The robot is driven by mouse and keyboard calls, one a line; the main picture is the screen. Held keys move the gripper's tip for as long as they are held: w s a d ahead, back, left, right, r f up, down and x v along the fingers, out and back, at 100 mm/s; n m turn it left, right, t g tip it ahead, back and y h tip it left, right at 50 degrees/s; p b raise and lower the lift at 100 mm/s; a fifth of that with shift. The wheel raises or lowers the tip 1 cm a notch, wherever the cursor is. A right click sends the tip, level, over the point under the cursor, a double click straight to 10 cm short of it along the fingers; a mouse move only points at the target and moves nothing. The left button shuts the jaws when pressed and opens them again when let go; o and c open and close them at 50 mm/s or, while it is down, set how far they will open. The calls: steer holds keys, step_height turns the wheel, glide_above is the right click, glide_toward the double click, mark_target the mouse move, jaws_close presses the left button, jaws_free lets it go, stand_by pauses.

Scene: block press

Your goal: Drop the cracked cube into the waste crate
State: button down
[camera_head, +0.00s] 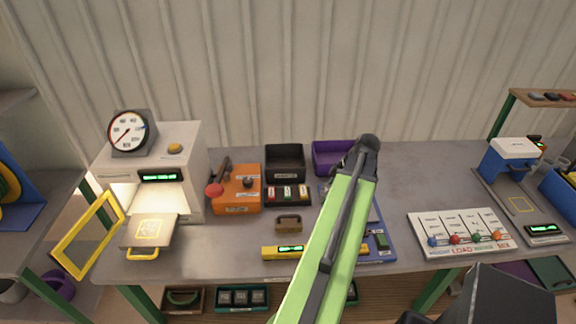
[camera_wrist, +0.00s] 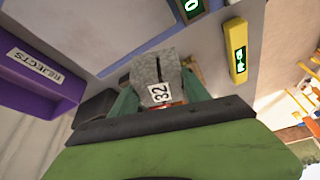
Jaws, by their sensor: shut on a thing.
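My gripper (camera_wrist: 160,88) is shut on a grey stone-like cube (camera_wrist: 150,70) in the wrist view, with a green finger on each side. The cube bears a white label reading 32, and a dark line runs on its face beside the label. In the head view my green arm hides the gripper and the cube. A black crate (camera_head: 285,150) with a small label, too small to read, stands at the back of the bench. A purple bin (camera_head: 322,146) is right of it; in the wrist view the purple bin (camera_wrist: 30,88) reads REJECTS.
A press with a gauge (camera_head: 130,131) and open yellow-framed door (camera_head: 88,235) stands at the left. An orange lever box (camera_head: 236,190), a tray of small blocks (camera_head: 287,204) and a yellow display bar (camera_head: 272,253) sit mid-bench. A white load panel (camera_head: 460,222) lies right; bench behind it is clear.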

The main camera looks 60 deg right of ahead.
steer(key=w+d+r+m+h+p, duration=0.1)
steer(key=w+d+m, duration=0.1)
steer(key=w+d, duration=0.5)
steer(key=w+d+r+m+p, duration=0.1)
steer(key=w+d, duration=0.2)
steer(key=w, duration=0.7)
steer(key=w+d+r+m+h+p, duration=0.1)
steer(key=w+d+m, duration=0.1)
steer(key=w+d, duration=0.5)
step_height(320, 180, down, 6)
steer(key=w+a+b, duration=0.1)
steer(key=b, duration=0.4)
steer(key=shift+w+a+b, duration=0.35)
steer(key=shift+w+b, duration=0.05)
steer(key=shift+r, duration=0.1)
steer(key=shift+c, duration=2.2)
jaws_free()
